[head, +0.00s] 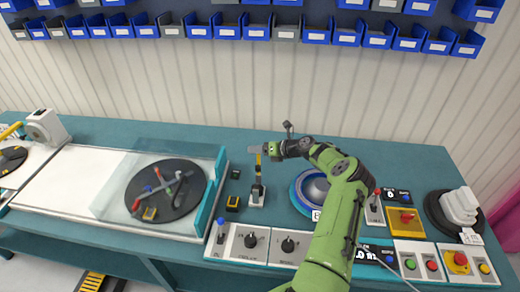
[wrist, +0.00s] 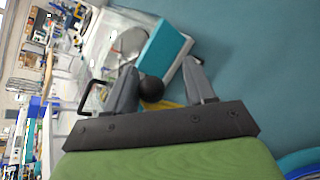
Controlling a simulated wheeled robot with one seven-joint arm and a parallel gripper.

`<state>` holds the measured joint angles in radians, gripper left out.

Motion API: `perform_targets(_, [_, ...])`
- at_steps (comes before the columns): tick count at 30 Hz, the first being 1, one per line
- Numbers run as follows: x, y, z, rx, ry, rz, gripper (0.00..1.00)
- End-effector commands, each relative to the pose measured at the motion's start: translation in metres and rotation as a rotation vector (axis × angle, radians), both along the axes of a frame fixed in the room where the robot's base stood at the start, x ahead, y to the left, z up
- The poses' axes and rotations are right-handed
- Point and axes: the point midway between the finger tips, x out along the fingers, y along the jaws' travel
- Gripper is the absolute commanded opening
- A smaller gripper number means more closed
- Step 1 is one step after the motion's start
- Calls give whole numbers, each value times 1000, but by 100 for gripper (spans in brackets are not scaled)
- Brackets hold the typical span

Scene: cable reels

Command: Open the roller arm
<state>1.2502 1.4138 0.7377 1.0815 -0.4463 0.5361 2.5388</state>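My gripper (head: 257,149) is at the top of this yellow arm. In the wrist view my gripper (wrist: 162,82) is open, its two grey fingers spread apart. A dark round knob or roller (wrist: 151,89) shows between them, nearer the left finger, with a yellow strip beside it. Whether a finger touches it I cannot tell.
Left is a dark turntable (head: 166,190) with coloured pieces behind a clear cover with a teal edge (head: 209,194). A blue-rimmed round dish (head: 301,194) sits right of the unit, partly behind my arm. Lever boxes (head: 251,241) and button panels (head: 460,262) line the front. Blue bins hang above.

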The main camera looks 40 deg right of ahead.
Motion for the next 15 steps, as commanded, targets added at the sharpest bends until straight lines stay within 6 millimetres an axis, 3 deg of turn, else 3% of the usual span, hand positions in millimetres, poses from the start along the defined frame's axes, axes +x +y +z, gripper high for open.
perform_targets(10, [-4,-2,3,0,-1,-1,53])
perform_targets(15, [-34,-13,19,0,-1,-3,53])
